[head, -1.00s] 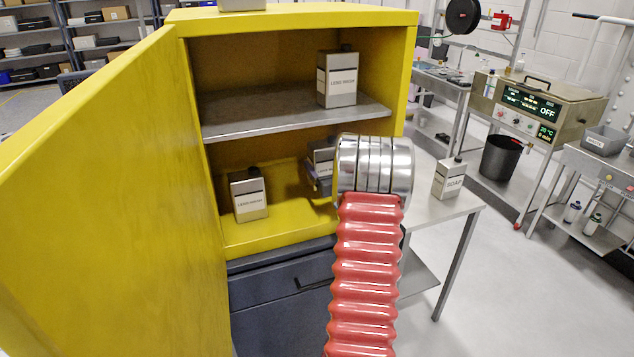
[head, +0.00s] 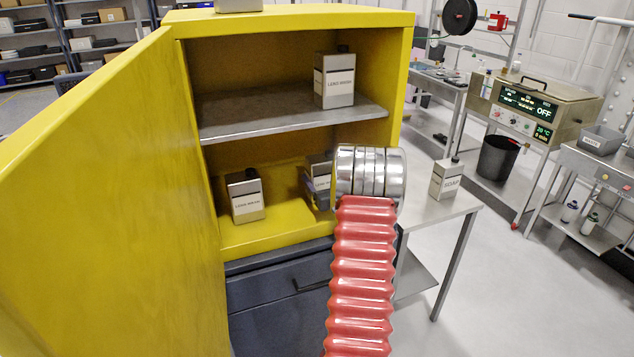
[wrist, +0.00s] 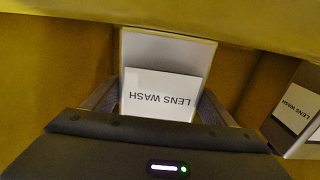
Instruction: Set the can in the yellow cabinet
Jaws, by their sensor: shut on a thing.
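The yellow cabinet (head: 408,65) stands with its door wide open at the left. A silver can labelled LENS WASH (head: 319,180) is in its lower compartment, partly hidden behind my arm's metal end. In the wrist view, my gripper (wrist: 160,104) is shut on this can (wrist: 168,52), with a finger on each side. The can looks nearly upright, low over the yellow floor; I cannot tell whether it touches.
A similar can (head: 246,195) stands to the left on the cabinet floor and another (head: 334,80) on the grey shelf (head: 290,117) above. A can labelled SOAP (head: 446,179) stands on the side table (head: 425,212). Yellow floor between the two lower cans is free.

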